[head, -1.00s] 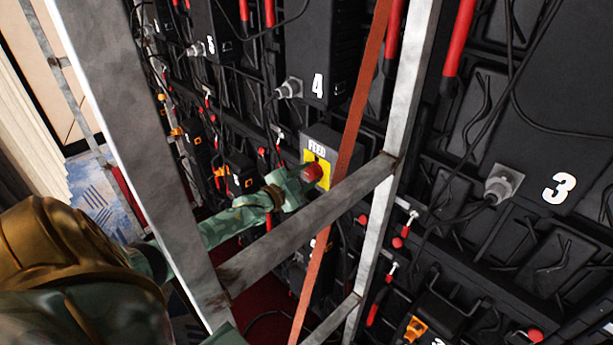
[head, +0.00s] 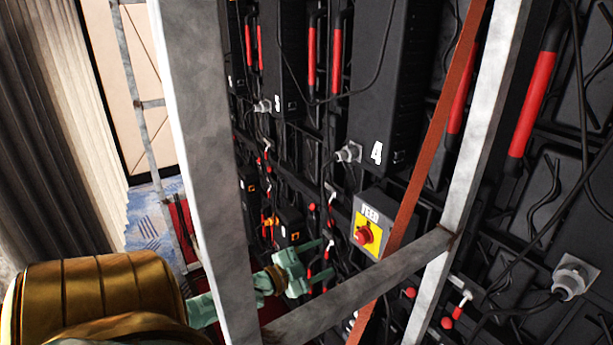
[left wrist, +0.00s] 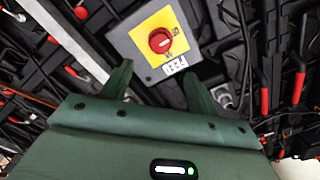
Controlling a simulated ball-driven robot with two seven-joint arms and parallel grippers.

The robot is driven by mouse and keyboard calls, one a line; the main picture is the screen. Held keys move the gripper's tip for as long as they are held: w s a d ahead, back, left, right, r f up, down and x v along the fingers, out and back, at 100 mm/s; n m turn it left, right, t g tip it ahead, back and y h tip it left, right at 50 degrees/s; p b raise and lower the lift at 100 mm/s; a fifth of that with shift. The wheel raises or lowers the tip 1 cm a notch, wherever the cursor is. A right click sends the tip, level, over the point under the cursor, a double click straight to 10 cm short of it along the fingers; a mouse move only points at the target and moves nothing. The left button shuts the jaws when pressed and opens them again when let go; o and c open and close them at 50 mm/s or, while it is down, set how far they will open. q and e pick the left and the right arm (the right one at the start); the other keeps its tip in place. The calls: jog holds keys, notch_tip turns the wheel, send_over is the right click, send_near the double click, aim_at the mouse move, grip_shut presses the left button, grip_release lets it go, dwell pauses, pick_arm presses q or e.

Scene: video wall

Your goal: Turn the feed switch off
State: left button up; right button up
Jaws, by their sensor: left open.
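The feed switch is a grey box labelled FEED with a yellow plate and a round red knob (head: 364,235), on the back of the video wall below the number 4. It also shows upside down in the left wrist view, where the red knob (left wrist: 160,41) carries a small pale mark; the position lettering is too small to read. My left gripper (head: 322,262) is open and empty, left of the switch and apart from it. In the left wrist view its two fingers (left wrist: 158,72) point toward the switch, with the knob beyond their tips. My right gripper is not in view.
A grey metal frame with an upright (head: 205,150) and a crossbar (head: 370,285) stands between me and the wall. A rust-red diagonal brace (head: 425,165) passes just right of the switch. Cables and a plug (head: 348,152) hang above it. A curtain (head: 60,110) is at left.

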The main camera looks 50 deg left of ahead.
pick_arm(q)
jog(key=shift+s+a, duration=0.15)
jog(key=shift+s, duration=1.75)
